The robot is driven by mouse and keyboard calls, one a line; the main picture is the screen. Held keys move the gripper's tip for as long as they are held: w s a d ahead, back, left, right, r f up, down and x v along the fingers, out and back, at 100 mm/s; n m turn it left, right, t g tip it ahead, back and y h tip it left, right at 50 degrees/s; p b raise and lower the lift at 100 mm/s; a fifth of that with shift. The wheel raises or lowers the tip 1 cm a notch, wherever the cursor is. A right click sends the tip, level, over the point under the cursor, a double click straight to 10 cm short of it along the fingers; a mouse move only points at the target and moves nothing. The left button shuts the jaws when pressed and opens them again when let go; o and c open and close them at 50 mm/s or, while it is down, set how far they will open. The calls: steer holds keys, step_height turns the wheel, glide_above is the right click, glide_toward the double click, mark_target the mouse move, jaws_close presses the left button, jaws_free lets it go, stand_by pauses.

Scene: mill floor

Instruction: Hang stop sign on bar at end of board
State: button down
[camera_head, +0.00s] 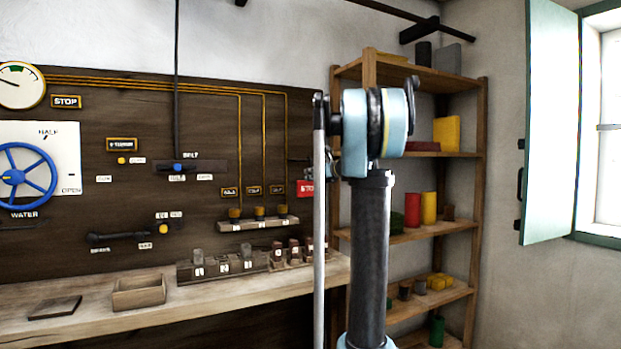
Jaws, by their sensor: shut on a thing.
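A small red sign (305,187) with white letters, partly readable as "STO", shows at the right end of the dark wooden board (140,205). Its right part is hidden behind my arm. I cannot tell what holds it up. A thin dark line shows on the board just above the sign, but I cannot make out a bar for certain. My arm stands upright right of the board's end, and its jaws are not visible. A separate dark plate with a yellow edge (66,101), lettered "STOP", is at the board's upper left.
A bench (225,302) runs under the board, with an open wooden box (139,292) and numbered block racks (222,266). A blue valve wheel (25,170) is at left. Wooden shelves (480,200) stand behind my arm. A green shutter (550,130) is open at right.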

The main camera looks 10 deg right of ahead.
steer(key=c, duration=1.5)
jaws_free()
